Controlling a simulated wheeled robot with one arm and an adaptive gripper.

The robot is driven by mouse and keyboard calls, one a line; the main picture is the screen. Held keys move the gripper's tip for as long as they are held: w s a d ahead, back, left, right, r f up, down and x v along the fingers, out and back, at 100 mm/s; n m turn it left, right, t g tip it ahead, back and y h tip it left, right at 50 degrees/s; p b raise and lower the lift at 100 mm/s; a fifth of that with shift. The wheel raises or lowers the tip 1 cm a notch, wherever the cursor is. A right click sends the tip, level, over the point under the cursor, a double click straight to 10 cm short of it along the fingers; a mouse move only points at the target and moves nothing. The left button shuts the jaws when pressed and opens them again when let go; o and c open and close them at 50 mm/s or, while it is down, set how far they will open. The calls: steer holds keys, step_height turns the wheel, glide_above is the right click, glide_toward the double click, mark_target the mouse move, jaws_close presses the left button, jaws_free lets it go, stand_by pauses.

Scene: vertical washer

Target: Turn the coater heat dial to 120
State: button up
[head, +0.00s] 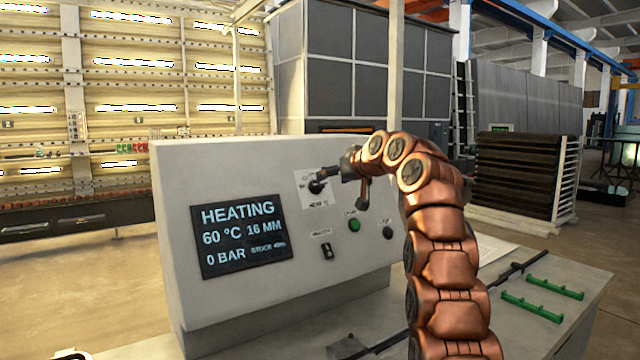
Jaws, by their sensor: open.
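The dial (316,187) is a small black knob on a white label plate on the sloped face of a grey control panel (250,160). The plate's small lettering is too blurred to read fully. The display (240,235) reads HEATING, 60 °C, 16 MM and 0 BAR, with a smaller line that is hard to read. My gripper (326,177) is open, with its fingers at the dial, and comes in from the right. It partly covers the dial and its plate. I cannot tell whether the fingers touch the knob.
A green button (353,225), a black knob (387,233) and a black switch (327,251) sit below the dial. Two green brackets (540,298) lie on the grey table to the right. A tall panelled cabinet (350,70) stands behind.

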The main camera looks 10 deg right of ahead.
mark_target(318, 183)
steer(key=p+x, duration=0.4)
steer(key=x, duration=0.2)
steer(key=shift+w+a+r, duration=0.1)
steer(key=shift+a, duration=0.1)
steer(key=shift+w+a+f, duration=0.1)
steer(key=shift+w+f, duration=0.25)
steer(key=shift+w, duration=0.05)
steer(key=c, duration=1.1)
steer(key=shift+c, duration=0.2)
steer(key=shift+r, duration=0.15)
steer(key=shift+a, duration=0.1)
steer(key=shift+m+p, duration=0.45)
steer(key=shift+m, duration=0.35)
